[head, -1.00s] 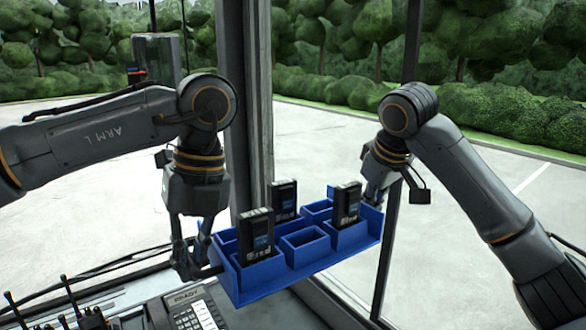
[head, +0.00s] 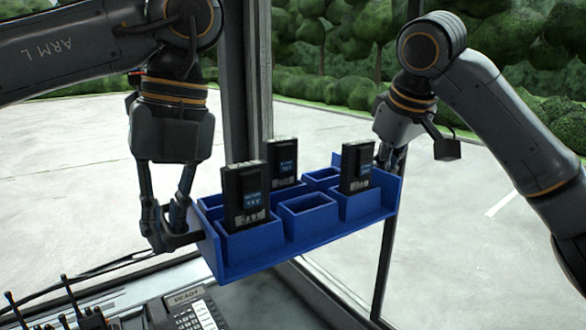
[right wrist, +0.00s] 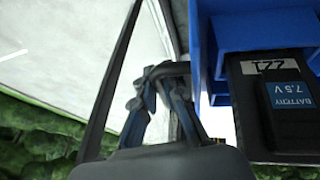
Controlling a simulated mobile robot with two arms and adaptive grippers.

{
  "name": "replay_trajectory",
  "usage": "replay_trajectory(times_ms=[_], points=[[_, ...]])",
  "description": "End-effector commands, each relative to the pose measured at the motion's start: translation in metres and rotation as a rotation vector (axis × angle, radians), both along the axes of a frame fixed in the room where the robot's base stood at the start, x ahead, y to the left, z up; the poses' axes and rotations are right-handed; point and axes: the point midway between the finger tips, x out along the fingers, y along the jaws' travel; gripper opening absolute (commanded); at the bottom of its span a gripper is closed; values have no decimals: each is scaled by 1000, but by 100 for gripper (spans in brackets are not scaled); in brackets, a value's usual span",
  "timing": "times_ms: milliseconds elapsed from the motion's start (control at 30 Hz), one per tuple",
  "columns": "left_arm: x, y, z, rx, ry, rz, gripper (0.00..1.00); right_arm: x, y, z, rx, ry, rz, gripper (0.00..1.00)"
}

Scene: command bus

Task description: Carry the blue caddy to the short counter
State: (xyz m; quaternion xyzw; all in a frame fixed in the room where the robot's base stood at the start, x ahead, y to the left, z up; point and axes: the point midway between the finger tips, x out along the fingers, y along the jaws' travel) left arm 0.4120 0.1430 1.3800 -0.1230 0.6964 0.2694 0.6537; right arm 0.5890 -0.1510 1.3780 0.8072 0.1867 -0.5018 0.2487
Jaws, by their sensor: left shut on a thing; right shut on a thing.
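The blue caddy (head: 265,252) hangs in the air in the middle of the head view, slightly tilted, its right end higher in the picture. It has several square compartments. Three black batteries stand upright in it: one at the front left (head: 246,196), one at the back (head: 281,161) and one at the right (head: 356,167). My left gripper (head: 172,238) is shut on the caddy's left end. My right gripper (head: 392,155) is at its right end, shut on it and partly hidden behind it. The right wrist view shows the caddy wall (right wrist: 213,60) beside the right fingers.
Below the caddy is a counter with a keypad phone (head: 195,312) and several handheld radios (head: 75,318) at the lower left. A window post (head: 247,90) stands behind the caddy. Outside the glass are pavement and hedges.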

Motion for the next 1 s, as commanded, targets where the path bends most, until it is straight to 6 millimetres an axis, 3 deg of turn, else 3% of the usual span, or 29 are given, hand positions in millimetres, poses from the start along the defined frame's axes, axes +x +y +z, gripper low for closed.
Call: replay_trajectory(times_ms=[367, 1000], points=[[5, -2, -10, -5, -3, -1, 0, 2, 5, -9, 5, 0, 15, 0], [36, -2, -89, -6, -2, 0, 0, 34, 5, -89, 6, 2, 14, 0]])
